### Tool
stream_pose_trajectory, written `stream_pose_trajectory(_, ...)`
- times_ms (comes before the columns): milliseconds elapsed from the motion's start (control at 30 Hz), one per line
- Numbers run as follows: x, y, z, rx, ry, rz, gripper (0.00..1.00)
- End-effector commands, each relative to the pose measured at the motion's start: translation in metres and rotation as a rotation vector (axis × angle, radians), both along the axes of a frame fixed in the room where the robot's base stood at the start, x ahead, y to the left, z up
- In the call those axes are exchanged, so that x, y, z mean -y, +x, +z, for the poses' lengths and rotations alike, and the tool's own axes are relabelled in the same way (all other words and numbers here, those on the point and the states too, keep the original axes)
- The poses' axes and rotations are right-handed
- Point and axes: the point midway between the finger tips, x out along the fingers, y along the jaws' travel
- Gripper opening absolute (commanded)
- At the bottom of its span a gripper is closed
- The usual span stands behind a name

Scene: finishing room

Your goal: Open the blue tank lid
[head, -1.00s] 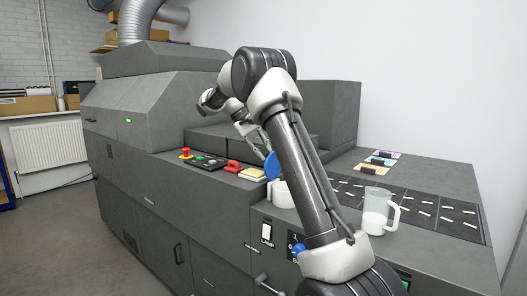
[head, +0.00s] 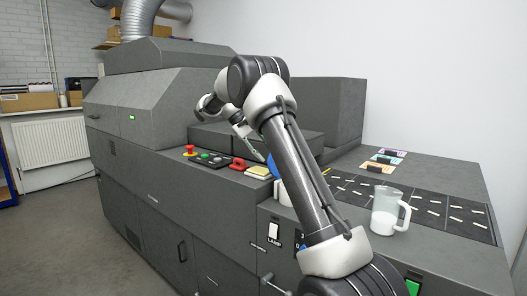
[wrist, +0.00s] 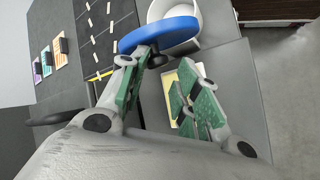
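The blue tank lid (wrist: 165,32) shows in the wrist view as a tilted disc with a dark knob on its underside or face, beyond my fingertips. It stands at the side of the white tank (wrist: 212,25), whose open inside shows. My gripper (wrist: 165,62) has its two green-padded fingers apart with nothing between them. The left fingertip is close to the lid and its knob; I cannot tell whether it touches. In the head view a sliver of the lid (head: 272,164) shows beside my arm, and the tank (head: 281,192) is mostly hidden by it.
A clear jug (head: 386,212) stands on the counter to the right of my arm.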

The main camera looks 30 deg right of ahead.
Motion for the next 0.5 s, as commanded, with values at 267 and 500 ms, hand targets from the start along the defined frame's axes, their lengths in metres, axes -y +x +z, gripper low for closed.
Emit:
stream_pose_trajectory(267,0.0006,-0.0067,-0.0195,-0.036,0.022,-0.015,0.46)
stream_pose_trajectory(500,-0.0014,-0.0063,-0.0184,-0.037,0.022,-0.013,0.44)
